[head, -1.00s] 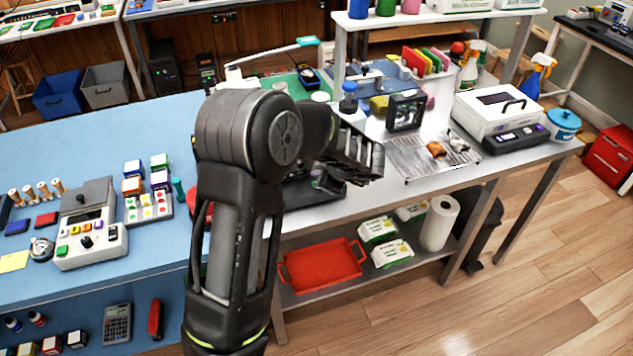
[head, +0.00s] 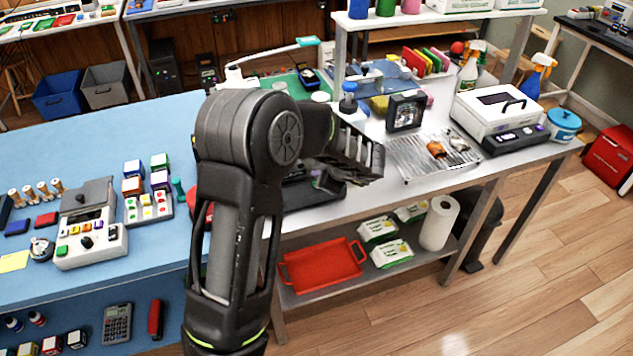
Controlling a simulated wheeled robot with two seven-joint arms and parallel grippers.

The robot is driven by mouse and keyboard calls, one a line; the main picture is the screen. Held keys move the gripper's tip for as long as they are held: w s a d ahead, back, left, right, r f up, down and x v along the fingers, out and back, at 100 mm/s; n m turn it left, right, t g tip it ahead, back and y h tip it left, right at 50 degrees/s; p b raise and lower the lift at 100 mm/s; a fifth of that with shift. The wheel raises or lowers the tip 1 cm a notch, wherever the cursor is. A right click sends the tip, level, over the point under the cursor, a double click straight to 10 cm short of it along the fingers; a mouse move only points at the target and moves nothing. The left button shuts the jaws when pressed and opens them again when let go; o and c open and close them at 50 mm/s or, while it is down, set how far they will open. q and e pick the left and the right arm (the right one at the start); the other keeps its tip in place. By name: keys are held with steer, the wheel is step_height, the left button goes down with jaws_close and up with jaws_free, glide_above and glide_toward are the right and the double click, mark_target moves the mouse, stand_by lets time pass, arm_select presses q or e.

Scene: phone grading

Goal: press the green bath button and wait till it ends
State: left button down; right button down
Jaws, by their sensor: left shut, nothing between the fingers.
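The white bath with a dark window and handle on its lid (head: 497,103) stands at the right of the white bench. Its dark front panel (head: 516,139) carries small marks; I cannot make out a green button on it. My left gripper (head: 362,160) is over the middle of the bench, left of the bath and well apart from it. It is shut and empty, its fingertips hard to make out. My left arm covers part of the bench and a dark tray (head: 318,192) below it. My right gripper is not in view.
A wire rack (head: 412,172) with small items lies between my gripper and the bath. A black framed box (head: 405,112) stands behind it. A blue lidded pot (head: 563,125) is right of the bath. The blue table (head: 60,150) holds several devices.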

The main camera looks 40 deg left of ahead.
arm_select(q)
steer(key=shift+f, duration=0.1)
steer(key=shift+f, duration=0.35)
steer(key=shift+f, duration=0.45)
stand_by(0.8)
stand_by(0.3)
steer(key=shift+r+p, duration=0.9)
steer(key=shift+p, duration=0.25)
step_height(320, 180, up, 5)
steer(key=p, duration=0.5)
steer(key=shift+p, duration=0.35)
